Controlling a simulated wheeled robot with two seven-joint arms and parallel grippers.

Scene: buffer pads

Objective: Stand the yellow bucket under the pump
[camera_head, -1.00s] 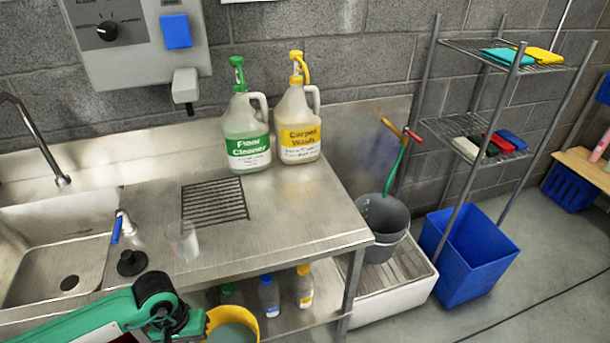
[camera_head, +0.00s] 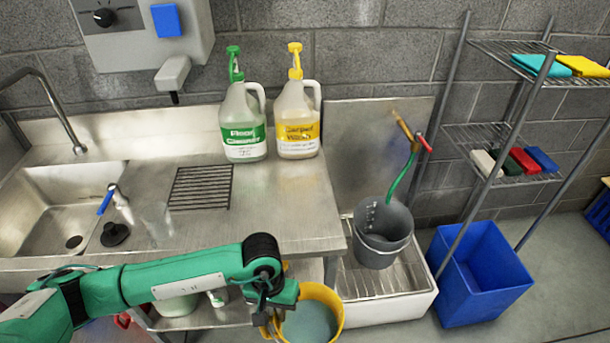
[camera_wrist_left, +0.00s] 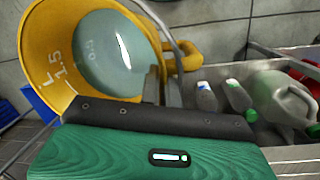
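The yellow bucket (camera_head: 338,309) is at the bottom middle of the head view, in front of the counter and above the floor. A grey-green surface shows inside it. My left gripper (camera_head: 274,322) is shut on its left side, near the handle; the bucket (camera_wrist_left: 48,62) fills the upper left of the left wrist view, tilted there, with volume marks inside. Two jugs with pump heads stand at the back of the counter: the green-topped floor cleaner (camera_head: 245,125) and the yellow-topped carpet wash (camera_head: 297,122). A grey wall dispenser (camera_head: 172,75) hangs left of them. My right gripper is not in view.
The steel counter (camera_head: 285,210) has a black grate (camera_head: 200,188), a clear cup (camera_head: 158,224) and a sink (camera_head: 50,205). A grey bucket (camera_head: 382,235) stands over the floor basin (camera_head: 385,312). A blue bin (camera_head: 480,275) and wire rack (camera_head: 487,135) are right. The counter's right part is clear.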

